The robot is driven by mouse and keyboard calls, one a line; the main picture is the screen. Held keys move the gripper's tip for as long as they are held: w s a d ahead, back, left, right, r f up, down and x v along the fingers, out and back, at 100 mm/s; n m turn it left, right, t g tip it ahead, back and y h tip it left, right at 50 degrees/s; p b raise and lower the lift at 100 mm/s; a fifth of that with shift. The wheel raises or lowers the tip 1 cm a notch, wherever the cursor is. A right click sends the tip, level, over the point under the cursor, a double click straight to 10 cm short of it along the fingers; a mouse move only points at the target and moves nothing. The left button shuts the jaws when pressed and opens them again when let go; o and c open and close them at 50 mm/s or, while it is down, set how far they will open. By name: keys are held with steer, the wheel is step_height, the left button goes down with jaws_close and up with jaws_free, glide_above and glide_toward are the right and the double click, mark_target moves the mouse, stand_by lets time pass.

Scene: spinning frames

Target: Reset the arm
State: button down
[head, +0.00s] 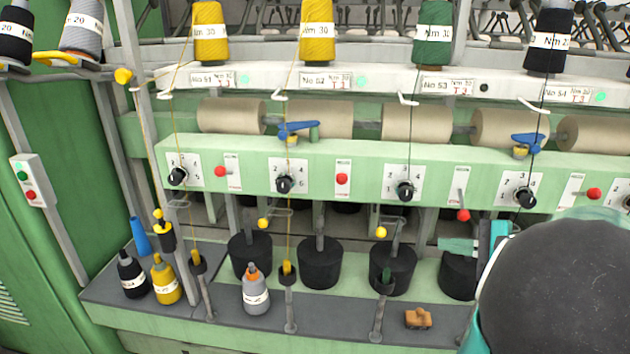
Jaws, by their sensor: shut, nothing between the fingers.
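My arm (560,285) fills the lower right corner as a large dark rounded link with teal and white parts. It is close to the camera and hides part of the spinning frame behind it. I cannot make out my gripper's fingers; a small teal piece shows left of the link, and I cannot tell what it is.
A green spinning frame (330,165) with knobs and red buttons spans the view. Yellow, green and black cones stand on top. A switch box (33,180) is at left.

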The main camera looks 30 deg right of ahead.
steer(key=w+a+f+n+g+y, duration=0.1)
steer(key=w+a+n+g, duration=0.15)
steer(key=a, duration=0.65)
steer(key=w+a+n+g+y, duration=0.1)
steer(key=a+n+g, duration=0.25)
steer(key=a, duration=0.55)
steer(key=s+a+f+n+h, duration=0.1)
steer(key=s+a+n+h, duration=0.2)
steer(key=a+n, duration=0.3)
steer(key=s+a+f+n+g+h, duration=0.1)
steer(key=s+a+n+h, duration=0.1)
steer(key=a+n+h, duration=0.2)
steer(key=a+n, duration=0.3)
steer(key=a, duration=0.2)
steer(key=shift+s+a, duration=0.3)
steer(key=shift+s, duration=0.1)
steer(key=shift+d, duration=0.15)
